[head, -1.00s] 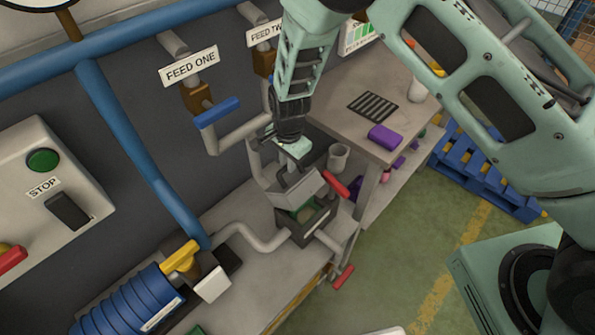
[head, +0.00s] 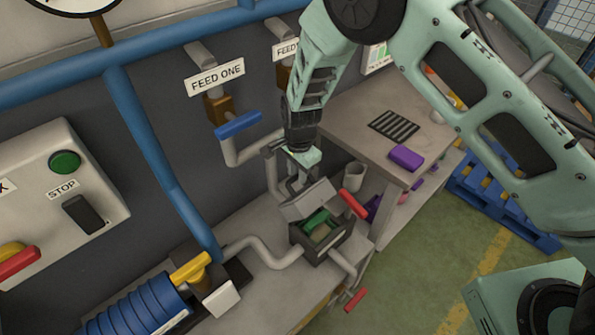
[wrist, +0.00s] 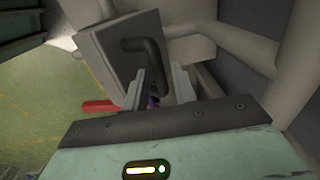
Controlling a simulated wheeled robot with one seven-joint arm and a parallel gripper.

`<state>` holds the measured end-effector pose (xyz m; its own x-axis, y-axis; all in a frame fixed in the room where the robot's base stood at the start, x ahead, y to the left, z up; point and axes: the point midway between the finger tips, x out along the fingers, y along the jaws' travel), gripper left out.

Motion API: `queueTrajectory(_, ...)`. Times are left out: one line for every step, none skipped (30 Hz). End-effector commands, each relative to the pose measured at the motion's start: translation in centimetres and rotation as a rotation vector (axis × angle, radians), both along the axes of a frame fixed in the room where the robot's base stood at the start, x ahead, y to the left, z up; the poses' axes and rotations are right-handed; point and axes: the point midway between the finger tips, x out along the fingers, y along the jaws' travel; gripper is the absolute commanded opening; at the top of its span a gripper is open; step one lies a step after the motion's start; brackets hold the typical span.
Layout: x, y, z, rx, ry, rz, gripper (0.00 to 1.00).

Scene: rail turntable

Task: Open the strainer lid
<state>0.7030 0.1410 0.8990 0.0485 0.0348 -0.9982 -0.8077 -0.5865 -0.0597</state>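The strainer is a dark open-topped box (head: 322,246) on the bench, with green showing inside. Its grey lid (head: 308,201) is tilted up on the wall side of the box, leaving the box partly uncovered. In the wrist view the lid (wrist: 103,62) fills the upper left, with its dark bent handle (wrist: 143,46). My gripper (head: 301,176) is right at the lid from above. In the wrist view my gripper (wrist: 160,82) has its fingers apart, with the handle's near leg between them; a firm grip does not show.
Red-handled valves stand close to the strainer, one behind it (head: 353,204) and one in front (head: 355,299). A grey pipe (head: 262,250) joins it on the left. The blue FEED ONE handle (head: 238,125) is up left. A grey cup (head: 354,176) stands behind.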

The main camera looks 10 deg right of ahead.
Motion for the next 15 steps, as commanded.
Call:
queueTrajectory(0.0, 0.0, 0.0, 0.0, 0.0, 0.0, 0.36)
queueTrajectory(0.0, 0.0, 0.0, 0.0, 0.0, 0.0, 0.36)
queueTrajectory(0.0, 0.0, 0.0, 0.0, 0.0, 0.0, 0.36)
queueTrajectory(0.0, 0.0, 0.0, -0.001, 0.001, 0.0, 0.36)
queueTrajectory(0.0, 0.0, 0.0, -0.001, 0.001, 0.0, 0.36)
queueTrajectory(0.0, 0.0, 0.0, -0.001, 0.001, 0.0, 0.36)
queueTrajectory(0.0, 0.0, 0.0, -0.001, 0.001, 0.0, 0.36)
queueTrajectory(0.0, 0.0, 0.0, -0.001, 0.001, 0.0, 0.36)
queueTrajectory(0.0, 0.0, 0.0, -0.001, 0.001, 0.0, 0.36)
queueTrajectory(0.0, 0.0, 0.1, -0.001, 0.001, 0.0, 0.36)
queueTrajectory(0.0, 0.0, 0.3, 0.0, 0.0, 0.0, 0.36)
queueTrajectory(0.0, 0.0, 0.6, 0.001, -0.001, 0.001, 0.36)
queueTrajectory(0.0, 0.0, 0.8, 0.001, -0.001, 0.001, 0.36)
queueTrajectory(0.0, 0.0, 1.1, 0.001, -0.001, 0.001, 0.36)
queueTrajectory(-0.1, 0.0, 1.7, 0.001, -0.002, 0.001, 0.36)
